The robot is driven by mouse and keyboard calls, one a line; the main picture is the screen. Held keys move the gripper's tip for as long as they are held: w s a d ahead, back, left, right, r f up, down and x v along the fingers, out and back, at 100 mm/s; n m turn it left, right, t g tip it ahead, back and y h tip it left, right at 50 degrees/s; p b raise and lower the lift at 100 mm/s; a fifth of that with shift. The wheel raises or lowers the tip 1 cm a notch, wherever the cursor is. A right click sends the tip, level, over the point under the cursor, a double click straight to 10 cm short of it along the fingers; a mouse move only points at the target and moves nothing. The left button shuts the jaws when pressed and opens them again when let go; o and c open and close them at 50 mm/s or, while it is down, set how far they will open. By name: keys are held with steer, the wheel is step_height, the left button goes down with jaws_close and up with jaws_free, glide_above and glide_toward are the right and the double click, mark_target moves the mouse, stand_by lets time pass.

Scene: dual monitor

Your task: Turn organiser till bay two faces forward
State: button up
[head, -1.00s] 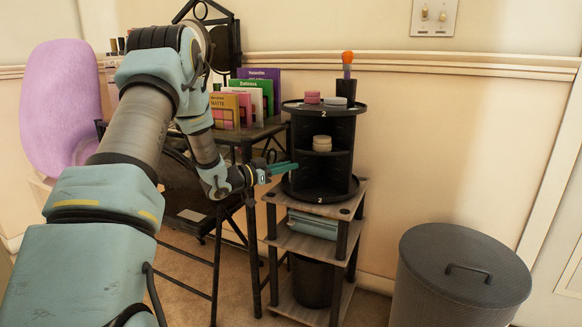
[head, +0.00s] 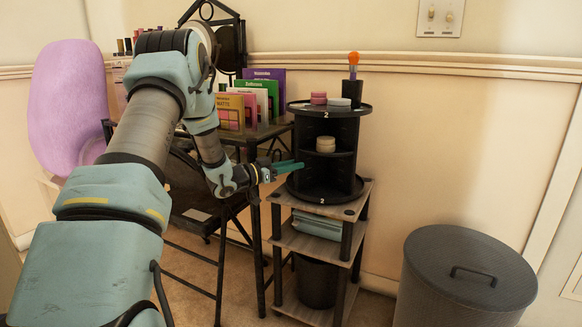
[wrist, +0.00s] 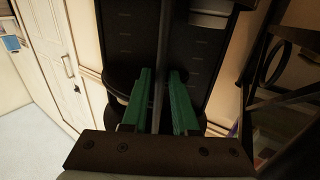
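The organiser (head: 318,166) is a black round tiered stand on the small shelf unit. Its open bay faces roughly forward in the head view and holds a stack of cream discs (head: 325,145). My gripper (head: 289,167) has green fingers and is at the organiser's left side. In the wrist view my gripper (wrist: 161,100) is open, with a thin upright organiser panel (wrist: 161,60) between the fingers. I cannot tell whether either finger touches it.
On the organiser's top are a pink round item (head: 319,98), a pale one (head: 341,102) and a brush in a dark cup (head: 351,88). The shelf unit (head: 312,243) has a lower bin. A vanity with palettes (head: 262,92) is left; a lidded bin (head: 466,275) is right.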

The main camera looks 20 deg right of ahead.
steer(key=shift+o, duration=1)
steer(key=shift+a, duration=0.15)
steer(key=shift+f, duration=0.1)
steer(key=p+v, duration=0.1)
steer(key=v, duration=1)
